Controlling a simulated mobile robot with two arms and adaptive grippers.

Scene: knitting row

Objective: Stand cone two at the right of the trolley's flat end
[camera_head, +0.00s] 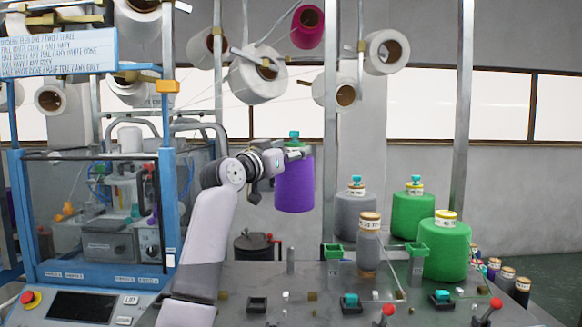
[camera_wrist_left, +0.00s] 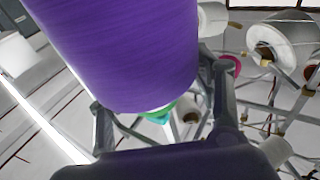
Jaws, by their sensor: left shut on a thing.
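A purple yarn cone (camera_head: 294,186) with a teal top piece hangs upright in the air at the middle of the head view. My left gripper (camera_head: 297,154) is shut on its upper part. In the left wrist view the purple cone (camera_wrist_left: 120,45) fills the space between the two fingers of the left gripper (camera_wrist_left: 155,88). Grey (camera_head: 355,216), green (camera_head: 413,214) and larger green (camera_head: 447,250) cones stand at the right. Their tag writing is too small to read, so I cannot tell which is cone two, nor pick out the trolley's flat end. My right gripper is out of view.
A smaller grey cone (camera_head: 369,248) stands in front, between green guides (camera_head: 333,252) (camera_head: 416,250). Red-knobbed levers (camera_head: 388,310) rise from the front deck. A blue-framed machine (camera_head: 165,200) stands left. Metal posts (camera_head: 463,120) and white cones (camera_head: 257,74) are above.

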